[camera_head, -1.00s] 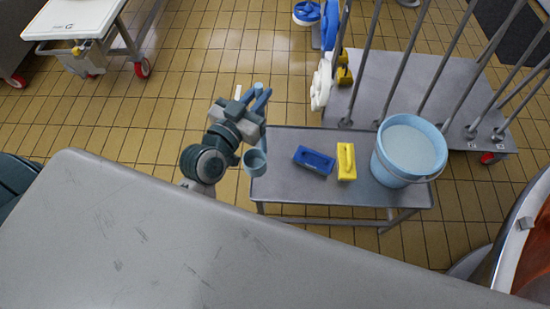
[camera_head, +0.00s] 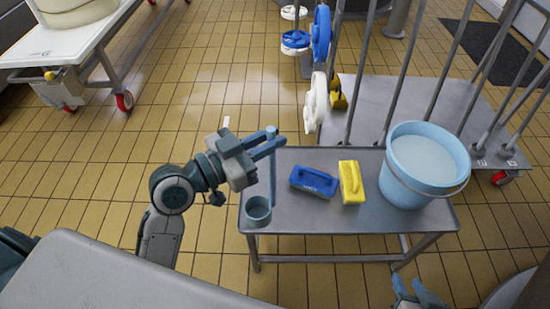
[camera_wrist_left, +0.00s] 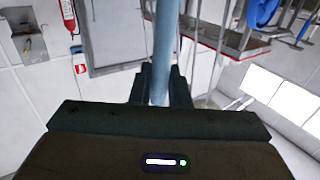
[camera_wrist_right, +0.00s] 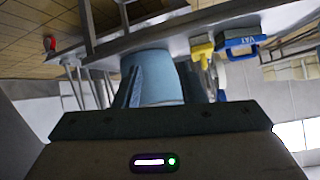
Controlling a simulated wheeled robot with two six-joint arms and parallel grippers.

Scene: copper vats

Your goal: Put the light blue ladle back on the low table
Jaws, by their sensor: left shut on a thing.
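The light blue ladle (camera_head: 258,211) hangs upright with its cup over the front left corner of the low steel table (camera_head: 330,218). I cannot tell whether the cup touches the top. My left gripper (camera_head: 274,148) is shut on the ladle's handle near its upper end. The handle also shows between the fingers in the left wrist view (camera_wrist_left: 162,50). My right gripper (camera_head: 418,294) is open and empty in front of the table's right part, low in the head view. In the right wrist view its fingers (camera_wrist_right: 160,92) stand apart, with the light blue bucket beyond them.
A blue brush (camera_head: 313,182), a yellow brush (camera_head: 351,182) and a light blue bucket (camera_head: 424,165) stand on the low table. A grey rack trolley (camera_head: 460,105) with upright bars is behind it. A larger grey surface (camera_head: 110,275) lies at front left.

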